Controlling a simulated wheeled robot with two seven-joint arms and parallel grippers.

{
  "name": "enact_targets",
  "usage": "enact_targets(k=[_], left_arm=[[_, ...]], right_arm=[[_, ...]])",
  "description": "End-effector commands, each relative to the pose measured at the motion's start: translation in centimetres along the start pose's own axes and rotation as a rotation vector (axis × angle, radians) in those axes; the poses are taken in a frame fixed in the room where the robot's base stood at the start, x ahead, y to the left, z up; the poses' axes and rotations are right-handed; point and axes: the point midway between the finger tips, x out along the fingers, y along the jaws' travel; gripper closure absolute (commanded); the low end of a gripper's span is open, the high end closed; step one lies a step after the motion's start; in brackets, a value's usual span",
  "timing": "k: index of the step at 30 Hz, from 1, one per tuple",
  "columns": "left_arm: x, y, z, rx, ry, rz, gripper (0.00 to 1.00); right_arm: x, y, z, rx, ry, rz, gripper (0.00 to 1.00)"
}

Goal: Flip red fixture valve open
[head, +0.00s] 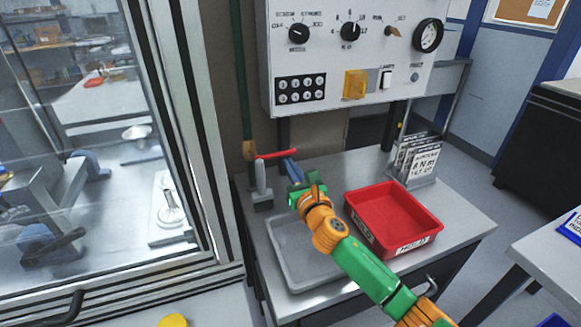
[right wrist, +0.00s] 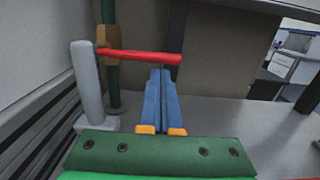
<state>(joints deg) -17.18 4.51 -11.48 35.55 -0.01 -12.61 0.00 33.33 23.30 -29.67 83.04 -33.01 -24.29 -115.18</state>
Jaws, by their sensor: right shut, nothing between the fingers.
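The red valve lever (head: 277,154) sticks out level to the right from a brass valve body (head: 249,150) on a green vertical pipe. It also shows in the right wrist view (right wrist: 140,57), running from the brass body (right wrist: 106,40) to the right. My right gripper (head: 289,162) has blue fingers and is shut and empty. In the right wrist view its fingertips (right wrist: 160,72) are just below the lever's free end; I cannot tell whether they touch it. My left gripper is not in view.
A grey post (right wrist: 86,85) stands left of the lever, close to the pipe. A white control panel (head: 350,50) hangs above. A red bin (head: 425,222), a grey tray (head: 292,268) and a sign holder (head: 415,160) are on the metal table. A glass-doored machine is on the left.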

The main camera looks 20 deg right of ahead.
Motion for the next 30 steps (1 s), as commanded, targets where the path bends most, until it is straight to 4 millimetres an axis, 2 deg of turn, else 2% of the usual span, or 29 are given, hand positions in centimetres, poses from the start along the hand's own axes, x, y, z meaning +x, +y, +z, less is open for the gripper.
enact_targets(k=[20,30], left_arm=[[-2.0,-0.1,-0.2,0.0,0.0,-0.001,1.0],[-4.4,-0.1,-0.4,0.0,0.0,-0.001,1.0]], right_arm=[[0.2,-0.3,1.3,-0.125,-0.001,0.005,1.0],[1.3,-0.4,3.3,-0.331,-0.002,0.015,1.0]])
